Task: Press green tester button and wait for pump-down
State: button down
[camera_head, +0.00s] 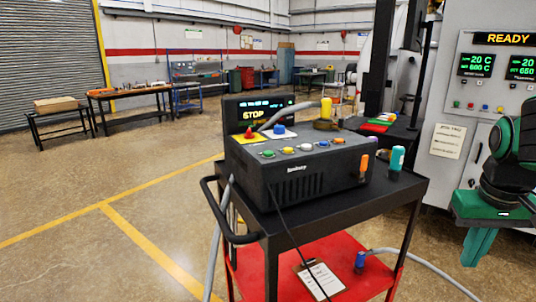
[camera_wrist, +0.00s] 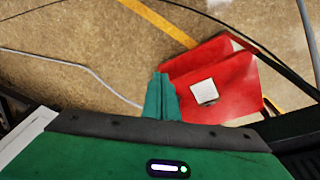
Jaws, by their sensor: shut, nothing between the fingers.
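The tester (camera_head: 300,165) is a dark box on top of a black cart. Its top panel has several coloured buttons in a row, with the green button (camera_head: 268,153) at the left end. A display (camera_head: 262,112) behind it shows yellow text reading STOP. My gripper (camera_head: 478,256) is at the right in the head view, well apart from the tester and lower than its buttons. Its green fingers are shut with nothing between them and point downward. The fingers also show in the wrist view (camera_wrist: 160,88), above the floor and near the red cart shelf (camera_wrist: 225,75). The tester is not visible there.
The black cart (camera_head: 395,208) has a handle at its left and a clipboard (camera_head: 318,280) on its red lower shelf. A teal bottle (camera_head: 396,160) stands beside the tester. The furnace cabinet (camera_head: 455,110) at the right shows READY. Grey hoses run along the floor.

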jog(key=w+a+r+n+t, duration=0.25)
jog(key=w+a+r, duration=0.2)
jog(key=w, duration=0.45)
notch_tip(320, 180, up, 21)
jog(key=n+t+y, duration=0.2)
jog(key=n+t, duration=0.3)
jog(key=n, duration=0.5)
send_over(269, 154)
jog(key=shift+w+r, duration=0.1)
notch_tip(269, 154, down, 8)
jog(key=shift+r, duration=0.2)
jog(key=shift+f, duration=0.65)
jog(key=shift+f, duration=0.15)
